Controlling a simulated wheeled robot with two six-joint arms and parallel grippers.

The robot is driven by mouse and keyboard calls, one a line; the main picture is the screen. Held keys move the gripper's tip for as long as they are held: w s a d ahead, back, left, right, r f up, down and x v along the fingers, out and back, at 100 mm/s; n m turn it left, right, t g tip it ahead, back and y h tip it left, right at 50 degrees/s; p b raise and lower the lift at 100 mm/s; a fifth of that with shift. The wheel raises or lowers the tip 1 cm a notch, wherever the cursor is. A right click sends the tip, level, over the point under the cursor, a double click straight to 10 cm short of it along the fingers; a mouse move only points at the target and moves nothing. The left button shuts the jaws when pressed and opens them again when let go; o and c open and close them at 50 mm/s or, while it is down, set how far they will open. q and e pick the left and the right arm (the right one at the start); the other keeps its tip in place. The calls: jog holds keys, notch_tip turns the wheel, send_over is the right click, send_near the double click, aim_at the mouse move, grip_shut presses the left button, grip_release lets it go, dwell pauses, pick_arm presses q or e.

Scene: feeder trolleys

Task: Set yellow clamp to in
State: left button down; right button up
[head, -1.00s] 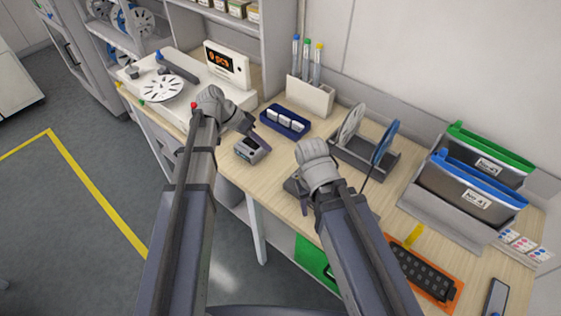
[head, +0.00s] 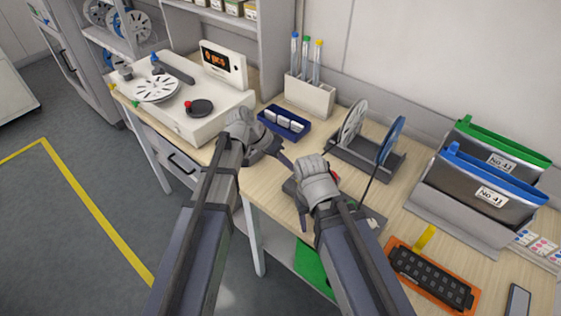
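The yellow clamp (head: 427,237) is a short yellow bar at the back edge of an orange tray (head: 400,242). A black strip with rows of keys or pockets (head: 436,279) lies on that tray. My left gripper (head: 284,159) is over the bench front, just in front of the dark blue box. My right gripper (head: 303,208) points down near the front edge, well left of the clamp. Neither gripper touches the clamp. The fingers are small and partly hidden by the wrists, so their opening is unclear.
A reel stand (head: 345,158), blue and green bins (head: 455,190), a tube rack (head: 309,97) and a dark blue box (head: 284,124) line the bench. A white counting machine (head: 170,118) stands left. A phone-like object (head: 517,300) lies right of the tray.

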pick_arm(q)
jog(key=shift+s+d, duration=0.25)
jog(key=shift+d, duration=0.15)
jog(key=shift+s+d, duration=0.8)
jog(key=shift+d, duration=0.25)
jog(key=shift+s+d, duration=0.8)
jog(key=shift+d, duration=0.25)
pick_arm(e)
jog(key=shift+a, duration=0.1)
